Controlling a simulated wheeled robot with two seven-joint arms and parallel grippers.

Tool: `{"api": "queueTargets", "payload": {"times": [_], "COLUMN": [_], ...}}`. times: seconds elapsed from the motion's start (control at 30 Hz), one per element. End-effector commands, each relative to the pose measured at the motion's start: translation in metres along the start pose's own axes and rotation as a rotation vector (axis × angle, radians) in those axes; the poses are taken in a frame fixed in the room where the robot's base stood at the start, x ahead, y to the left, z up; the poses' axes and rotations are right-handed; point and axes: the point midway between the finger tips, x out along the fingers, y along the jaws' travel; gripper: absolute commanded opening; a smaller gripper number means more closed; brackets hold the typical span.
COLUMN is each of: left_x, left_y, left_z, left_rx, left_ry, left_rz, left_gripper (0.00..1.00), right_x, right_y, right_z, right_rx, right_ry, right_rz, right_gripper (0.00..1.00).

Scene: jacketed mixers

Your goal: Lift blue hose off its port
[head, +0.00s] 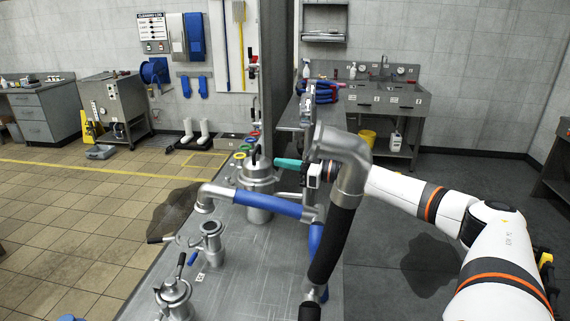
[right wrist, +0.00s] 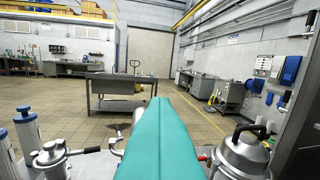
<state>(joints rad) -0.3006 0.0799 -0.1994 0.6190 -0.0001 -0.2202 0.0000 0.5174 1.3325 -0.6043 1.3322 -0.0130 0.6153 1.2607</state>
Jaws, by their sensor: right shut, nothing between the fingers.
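The blue hose (head: 268,204) is a metal pipe with blue sleeves. It runs left over the steel bench to a downturned metal elbow (head: 207,194). That elbow shows just above and left of a small steel port (head: 211,236); I cannot tell whether they touch. My right gripper (head: 279,163) has teal fingers and is shut and empty. It points left, above the blue hose and beside the lidded steel vessel (head: 257,176). In the right wrist view the shut fingers (right wrist: 160,106) fill the middle, with the lidded vessel (right wrist: 243,153) at right. My left gripper is not in view.
A large metal elbow with a black-sleeved pipe (head: 333,245) stands in the foreground and hides part of the bench. Another clamped vessel (head: 174,294) sits at the near left. Coloured rings (head: 240,155) lie at the bench's far end. A post stands behind the gripper.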

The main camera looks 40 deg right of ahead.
Motion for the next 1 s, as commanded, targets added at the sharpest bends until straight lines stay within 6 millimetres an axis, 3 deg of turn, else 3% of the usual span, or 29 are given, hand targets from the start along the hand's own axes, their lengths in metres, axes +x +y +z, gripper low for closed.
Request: {"api": "queueTargets", "payload": {"times": [0.87,1.0], "left_x": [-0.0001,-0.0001], "left_y": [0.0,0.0], "left_z": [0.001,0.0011], "left_rx": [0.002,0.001], "left_ry": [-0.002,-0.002], "left_rz": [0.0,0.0], "left_gripper": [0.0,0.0], "right_x": [0.0,-0.0001], "right_y": [0.0,-0.0001], "right_z": [0.0,0.0], "right_rx": [0.0,0.0], "right_ry": [0.0,0.0], "right_rz": [0.0,0.0], "right_gripper": [0.0,0.19]}}
